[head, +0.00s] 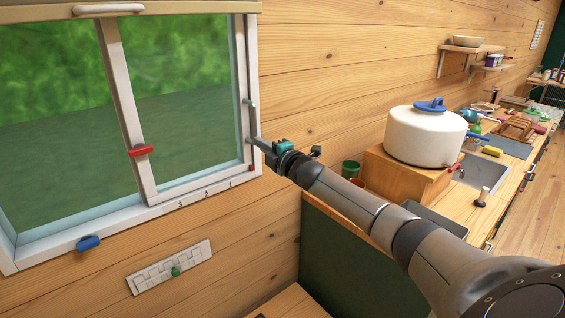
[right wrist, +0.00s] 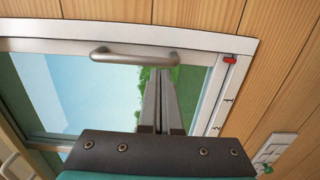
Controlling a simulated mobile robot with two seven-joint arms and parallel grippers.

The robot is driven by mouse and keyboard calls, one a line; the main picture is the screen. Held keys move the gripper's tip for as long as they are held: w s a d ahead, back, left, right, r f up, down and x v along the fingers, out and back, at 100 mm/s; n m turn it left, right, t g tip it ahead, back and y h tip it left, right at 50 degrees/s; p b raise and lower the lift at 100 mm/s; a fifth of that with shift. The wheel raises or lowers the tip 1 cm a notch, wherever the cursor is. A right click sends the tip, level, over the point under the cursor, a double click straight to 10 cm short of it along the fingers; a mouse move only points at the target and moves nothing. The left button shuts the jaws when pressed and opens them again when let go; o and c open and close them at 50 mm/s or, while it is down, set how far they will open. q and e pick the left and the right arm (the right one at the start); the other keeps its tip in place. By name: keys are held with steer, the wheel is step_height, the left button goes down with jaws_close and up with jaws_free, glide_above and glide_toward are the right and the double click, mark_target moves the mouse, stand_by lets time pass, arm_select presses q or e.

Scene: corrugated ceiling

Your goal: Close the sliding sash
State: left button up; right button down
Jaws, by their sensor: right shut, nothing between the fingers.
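The sliding sash (head: 126,110) is a pale framed pane in the right part of the window at the left of the head view. A silver bar handle (right wrist: 122,54) stands on its frame in the right wrist view. In the head view the handle (head: 251,113) is partly hidden by my right gripper (head: 256,142). My right gripper is shut and empty. Its fingertips (right wrist: 160,70) overlap the handle's end in the right wrist view; I cannot tell whether they touch. A red piece (head: 141,151) sits on the sash's left upright. My left gripper is out of view.
The window frame (head: 120,226) has a blue piece (head: 89,243) below it and a small red mark (right wrist: 230,60) at a corner. A counter with a white pot (head: 425,135) on a wooden block lies at right. A slotted plate (head: 168,268) is on the wall.

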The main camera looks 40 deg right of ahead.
steer(key=s+a, duration=0.1)
steer(key=s, duration=1.2)
steer(key=shift+s+a+b, duration=0.15)
steer(key=shift+b, duration=0.15)
steer(key=shift+r, duration=0.1)
